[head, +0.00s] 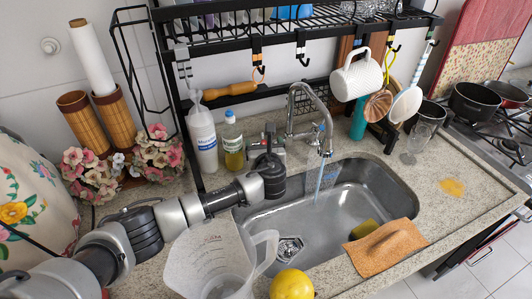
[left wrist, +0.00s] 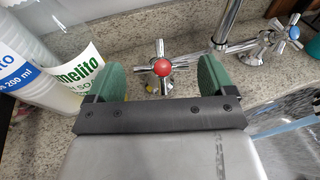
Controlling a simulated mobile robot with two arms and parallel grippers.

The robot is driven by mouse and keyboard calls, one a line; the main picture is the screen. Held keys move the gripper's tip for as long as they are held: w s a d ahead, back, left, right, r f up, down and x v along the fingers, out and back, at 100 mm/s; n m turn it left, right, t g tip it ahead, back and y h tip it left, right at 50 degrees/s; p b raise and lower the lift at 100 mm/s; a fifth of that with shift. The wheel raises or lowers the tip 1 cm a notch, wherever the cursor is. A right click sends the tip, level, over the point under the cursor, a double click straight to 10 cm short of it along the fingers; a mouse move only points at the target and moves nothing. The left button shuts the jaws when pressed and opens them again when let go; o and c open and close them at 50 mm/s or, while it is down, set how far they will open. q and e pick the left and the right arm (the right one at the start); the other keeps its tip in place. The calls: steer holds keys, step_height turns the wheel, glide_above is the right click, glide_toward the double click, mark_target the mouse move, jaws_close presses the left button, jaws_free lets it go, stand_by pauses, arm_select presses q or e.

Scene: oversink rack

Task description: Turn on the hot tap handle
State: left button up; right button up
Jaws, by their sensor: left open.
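The hot tap handle (left wrist: 162,67) is a metal cross with a red cap. In the left wrist view it lies between the two green finger pads of my open left gripper (left wrist: 160,78), with a visible gap on each side. In the head view my left gripper (head: 268,135) points at the tap's base and hides the hot handle. The curved metal spout (head: 306,88) rises to its right, with a bluish stream (head: 319,182) falling below it. The blue-capped cross handle (left wrist: 293,31) stands to the right, clear of my gripper. My right gripper is not in view.
A white bottle (head: 202,138) and a yellow-green soap bottle (head: 233,145) stand close left of my gripper. The black rack (head: 250,98) spans above. The metal sink (head: 345,203) lies below right. A clear jug (head: 208,258) stands in front, beside a yellow fruit (head: 291,285).

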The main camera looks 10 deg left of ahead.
arm_select(q)
steer(key=shift+v, duration=2.65)
